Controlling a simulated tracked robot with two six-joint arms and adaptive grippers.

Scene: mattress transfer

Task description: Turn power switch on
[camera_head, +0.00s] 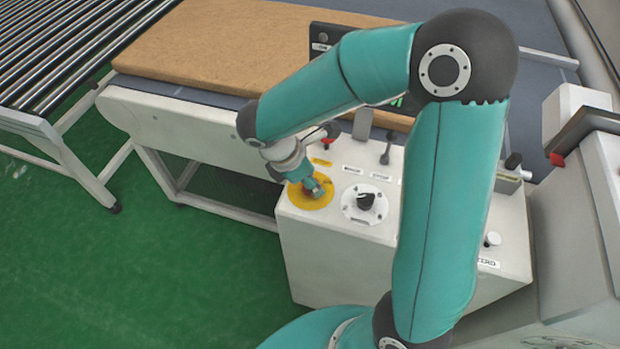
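A grey-white control box (335,255) stands in the middle of the view. On its top is a black rotary knob (366,201) on a round white plate. To its left is a round yellow plate (305,203), its centre hidden by my gripper. I cannot read which control is the power switch. My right gripper (318,190) points down at the yellow plate from above, left of the black knob. It is small and partly blocked by its own wrist, so I cannot tell whether its fingers are open or shut, or whether they touch anything. My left gripper is not in view.
A brown mattress (215,50) lies on a conveyor table (170,118) behind the box. A black lever (387,148) stands behind the knob, and a white button (491,240) is at the right. A roller conveyor (60,45) is at upper left. The green floor is clear at lower left.

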